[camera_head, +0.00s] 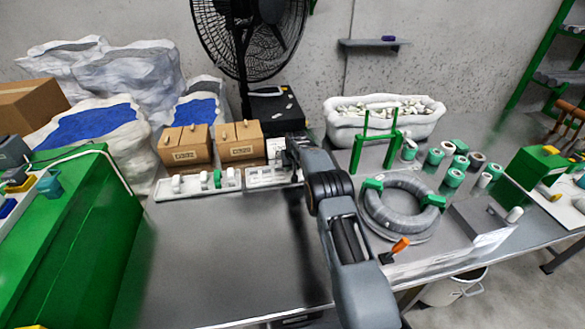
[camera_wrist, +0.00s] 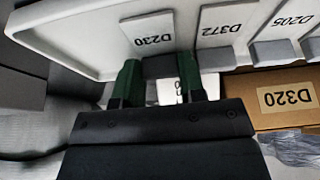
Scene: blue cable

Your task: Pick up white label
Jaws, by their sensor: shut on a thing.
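My gripper (camera_head: 289,156) is low at the right end of the small white tray (camera_head: 262,183) in the head view. In the wrist view, its two green fingers (camera_wrist: 159,66) are shut on a dark grey block (camera_wrist: 160,67) just below the white label D230 (camera_wrist: 148,27). White labels D372 (camera_wrist: 221,20) and D205 (camera_wrist: 288,20) lie in line to its right. Another white printed card (camera_wrist: 208,86) shows past the fingers, partly hidden by them. Whether the block and label D230 are one piece, I cannot tell.
Cardboard boxes (camera_head: 186,143) stand behind the trays; one, D320, shows in the wrist view (camera_wrist: 245,110). A grey cable coil (camera_head: 399,218) and green-white spools (camera_head: 454,178) lie to the right. The bench front (camera_head: 220,270) is clear.

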